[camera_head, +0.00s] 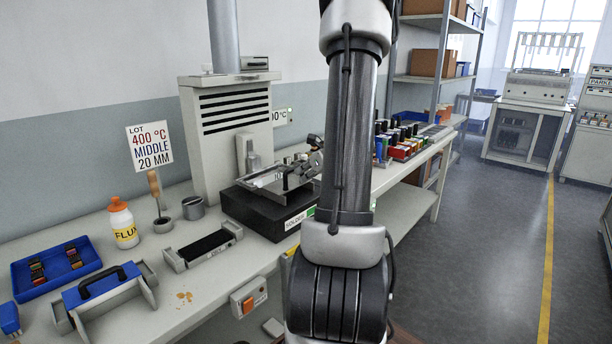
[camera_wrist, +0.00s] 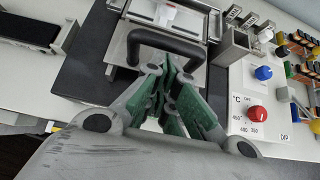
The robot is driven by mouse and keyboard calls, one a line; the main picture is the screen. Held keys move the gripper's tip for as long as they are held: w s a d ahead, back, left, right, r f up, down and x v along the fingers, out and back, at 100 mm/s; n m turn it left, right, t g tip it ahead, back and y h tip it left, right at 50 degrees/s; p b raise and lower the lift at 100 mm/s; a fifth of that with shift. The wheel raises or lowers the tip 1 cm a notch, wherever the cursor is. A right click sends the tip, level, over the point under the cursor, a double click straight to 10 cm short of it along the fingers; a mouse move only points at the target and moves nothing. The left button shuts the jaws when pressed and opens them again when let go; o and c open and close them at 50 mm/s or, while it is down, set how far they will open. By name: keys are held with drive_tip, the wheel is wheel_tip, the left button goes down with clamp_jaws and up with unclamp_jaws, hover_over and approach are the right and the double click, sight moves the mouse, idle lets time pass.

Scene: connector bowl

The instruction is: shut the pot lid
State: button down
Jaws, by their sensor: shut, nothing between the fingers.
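The solder pot (camera_head: 262,215) is a black box labelled "SOLDER" on the bench, with silvery metal parts on top. In the wrist view its lid shows as a metal plate (camera_wrist: 122,47) with a black arched handle (camera_wrist: 165,37). My gripper (camera_head: 312,158) is over the right part of the pot in the head view. In the wrist view my gripper (camera_wrist: 171,68) has its green-padded fingers shut and empty, with the tips just at the handle's open side. I cannot tell whether they touch it. The fingers hide part of the pot top, and how far the lid is open is unclear.
A control panel with a blue knob (camera_wrist: 263,73) and a red knob (camera_wrist: 257,112) lies right of the pot. A vented tower (camera_head: 232,125) stands behind. A flux bottle (camera_head: 122,222), a narrow black tray (camera_head: 205,246) and a blue bin (camera_head: 55,268) are to the left.

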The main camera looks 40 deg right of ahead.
hover_over(282, 181)
drive_tip(key=shift+s+a, duration=0.1)
drive_tip(key=shift+s, duration=0.35)
drive_tip(key=shift+w+r, duration=0.1)
drive_tip(key=shift+w, duration=0.15)
